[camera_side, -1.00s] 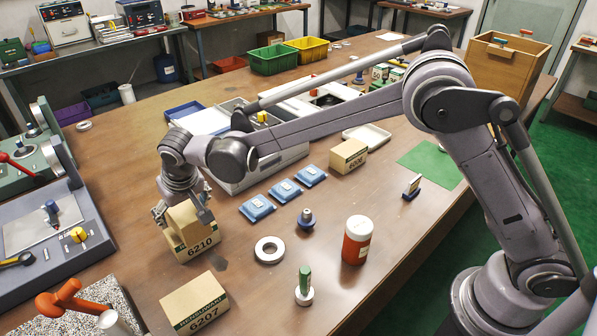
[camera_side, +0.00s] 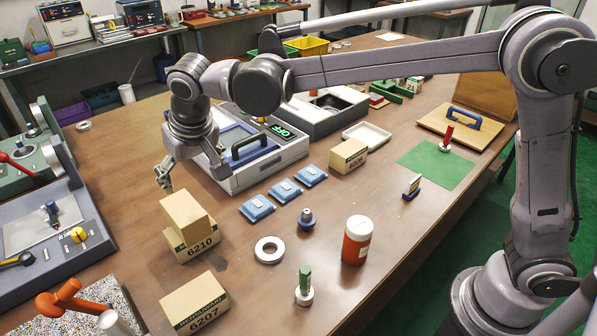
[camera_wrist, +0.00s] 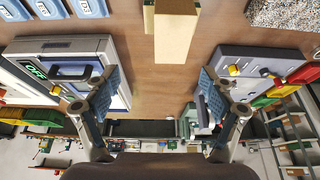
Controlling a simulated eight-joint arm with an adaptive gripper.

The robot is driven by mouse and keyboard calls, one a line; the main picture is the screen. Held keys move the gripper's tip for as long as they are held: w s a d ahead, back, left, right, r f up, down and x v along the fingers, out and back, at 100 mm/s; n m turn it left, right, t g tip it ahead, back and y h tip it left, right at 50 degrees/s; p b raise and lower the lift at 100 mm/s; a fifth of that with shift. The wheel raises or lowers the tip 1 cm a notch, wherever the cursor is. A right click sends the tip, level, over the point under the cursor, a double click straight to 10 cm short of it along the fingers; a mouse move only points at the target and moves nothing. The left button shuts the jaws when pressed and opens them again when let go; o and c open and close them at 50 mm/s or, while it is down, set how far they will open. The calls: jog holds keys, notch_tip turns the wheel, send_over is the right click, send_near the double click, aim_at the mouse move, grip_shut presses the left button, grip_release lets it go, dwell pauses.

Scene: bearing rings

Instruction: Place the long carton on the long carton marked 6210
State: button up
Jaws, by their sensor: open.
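A plain tan long carton (camera_side: 186,216) lies on top of the long carton marked 6210 (camera_side: 193,246), and no gripper touches it. In the wrist view the plain carton (camera_wrist: 175,35) shows at the top centre, with an edge of the lower carton (camera_wrist: 149,18) beside it. My gripper (camera_side: 188,172) is above and behind the stack, apart from it. In the wrist view the fingers of my gripper (camera_wrist: 157,85) are spread wide with nothing between them.
A carton marked 6207 (camera_side: 194,303) lies in front. A grey machine with a lid handle (camera_side: 250,150) is right of my gripper. A steel ring (camera_side: 269,250), several blue packs (camera_side: 284,190) and a red bottle (camera_side: 357,240) stand to the right. Bare table lies around the stack.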

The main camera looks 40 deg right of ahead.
jog(key=s+d+r+t, duration=0.1)
jog(key=s+d, duration=0.4)
jog(key=d, duration=0.4)
jog(key=s+d+r, duration=0.2)
jog(key=s+d, duration=0.3)
jog(key=d, duration=0.4)
jog(key=s+d+f+t, duration=0.1)
jog(key=s+d+f, duration=0.5)
jog(key=s+d, duration=0.3)
jog(key=s, duration=0.2)
jog(key=shift+s+f+t, duration=0.2)
jog(key=shift+s+t, duration=0.1)
